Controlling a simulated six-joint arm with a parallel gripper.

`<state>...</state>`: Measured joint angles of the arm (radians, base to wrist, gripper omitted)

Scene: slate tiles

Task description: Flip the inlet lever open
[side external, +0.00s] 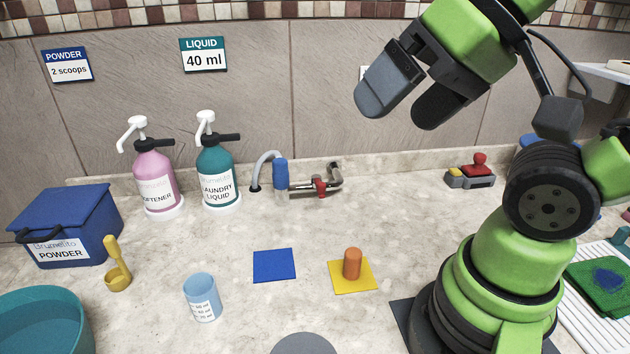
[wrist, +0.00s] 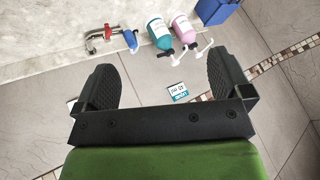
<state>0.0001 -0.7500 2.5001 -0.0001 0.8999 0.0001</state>
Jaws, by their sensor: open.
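A small red lever (side external: 320,187) sits on a metal pipe fitting (side external: 335,178) low at the back wall. The lever also shows near the top left of the wrist view (wrist: 97,38). A blue piece (side external: 281,174) with a grey hose (side external: 263,160) is just left of it; the blue piece shows in the wrist view too (wrist: 131,40). My gripper (side external: 403,108) is open and empty, high above the counter, up and right of the lever and well apart from it. Its two dark fingers are spread in the wrist view (wrist: 165,82). The lever's exact angle is too small to tell.
A teal bottle (side external: 216,175) and a pink bottle (side external: 156,180) stand left of the fitting. A blue powder box (side external: 90,215), yellow scoop (side external: 117,275), light-blue cup (side external: 202,297) and orange peg (side external: 352,262) are further forward. A red-knobbed switch (side external: 480,165) is right.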

